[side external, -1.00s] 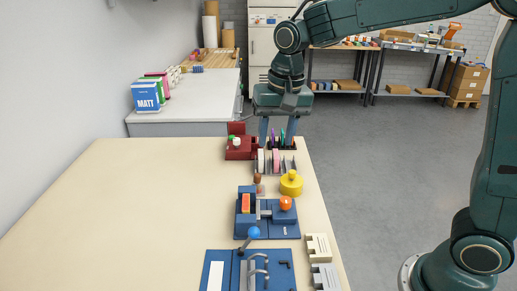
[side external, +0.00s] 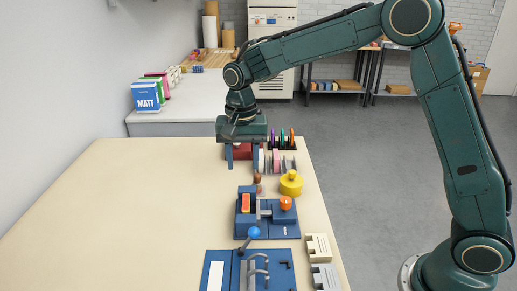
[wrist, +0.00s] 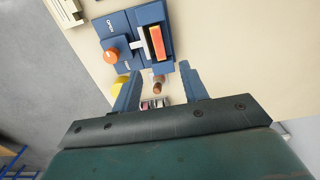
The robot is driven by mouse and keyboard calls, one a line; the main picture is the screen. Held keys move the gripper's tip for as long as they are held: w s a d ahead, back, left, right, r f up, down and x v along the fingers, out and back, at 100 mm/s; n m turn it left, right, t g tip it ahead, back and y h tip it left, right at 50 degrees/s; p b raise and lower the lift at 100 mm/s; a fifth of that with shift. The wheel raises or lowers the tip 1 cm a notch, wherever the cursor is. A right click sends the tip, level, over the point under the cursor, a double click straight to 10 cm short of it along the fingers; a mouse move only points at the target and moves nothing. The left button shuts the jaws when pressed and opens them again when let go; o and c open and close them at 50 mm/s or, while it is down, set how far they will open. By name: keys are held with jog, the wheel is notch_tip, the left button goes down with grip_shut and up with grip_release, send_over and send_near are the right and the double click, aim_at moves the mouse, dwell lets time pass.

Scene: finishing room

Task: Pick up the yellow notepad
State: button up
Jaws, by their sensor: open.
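I cannot make out a yellow notepad in either view. The yellow thing that shows is a round knobbed piece (side external: 291,185) near the table's right edge; part of it also shows in the wrist view (wrist: 119,84), beside a finger. My gripper (side external: 243,166) is open and empty above the far part of the table, left of the yellow piece, in front of a red device (side external: 242,152) that it partly hides. In the wrist view, a small brown-topped piece (wrist: 158,80) shows between the fingers of my gripper (wrist: 160,72).
A blue device (side external: 246,222) with orange parts stands nearer the camera. A blue board (side external: 224,256) with a lever is at the front, beside pale and grey blocks (side external: 318,246). A rack with coloured discs (side external: 289,145) is at the far right. The table's left side (side external: 130,215) is clear.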

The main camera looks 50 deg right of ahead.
send_over(246, 202)
notch_tip(246, 202, down, 8)
jog(key=shift+a+r, duration=0.15)
dwell(0.3)
jog(key=shift+f, duration=2.6)
grip_shut()
